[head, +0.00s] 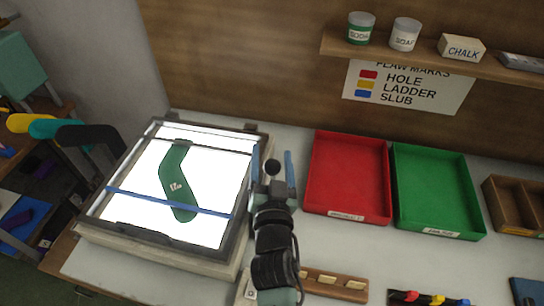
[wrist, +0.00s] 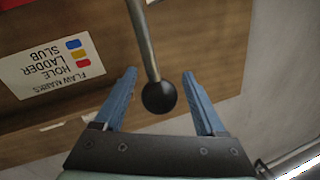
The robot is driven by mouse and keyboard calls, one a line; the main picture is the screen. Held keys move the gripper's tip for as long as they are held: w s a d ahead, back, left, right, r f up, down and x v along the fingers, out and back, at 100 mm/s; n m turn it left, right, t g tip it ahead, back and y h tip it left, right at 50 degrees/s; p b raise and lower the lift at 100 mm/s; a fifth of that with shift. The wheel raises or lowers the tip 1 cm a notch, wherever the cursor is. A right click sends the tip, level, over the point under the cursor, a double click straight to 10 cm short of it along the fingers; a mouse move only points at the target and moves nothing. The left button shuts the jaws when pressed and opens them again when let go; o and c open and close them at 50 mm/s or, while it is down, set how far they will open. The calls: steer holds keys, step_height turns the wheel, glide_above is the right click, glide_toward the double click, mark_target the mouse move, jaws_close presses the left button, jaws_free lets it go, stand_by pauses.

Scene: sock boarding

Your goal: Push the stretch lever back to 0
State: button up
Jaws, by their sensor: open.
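The stretch lever shows in the wrist view as a metal rod ending in a black ball knob (wrist: 159,97). In the head view its dark knob (head: 272,166) stands at the right side of the light box (head: 115,233). My gripper (wrist: 158,78) is open, with one blue finger on each side of the knob and a gap on both sides. In the head view my gripper (head: 272,157) is at the light box's right edge. A green sock (head: 175,180) lies on the lit panel under a blue bar (head: 150,198). No lever scale is readable.
A red tray (head: 347,212) and a green tray (head: 438,231) stand right of my gripper. A wooden holder with pale pieces (head: 335,279) lies in front. A shelf (head: 430,57) with jars and a chalk box is on the back wall, above a flaw-marks sign (head: 408,91).

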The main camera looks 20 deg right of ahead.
steer(key=shift+w+d, duration=0.15)
steer(key=shift+w, duration=0.15)
jaws_close()
stand_by(0.3)
stand_by(1.1)
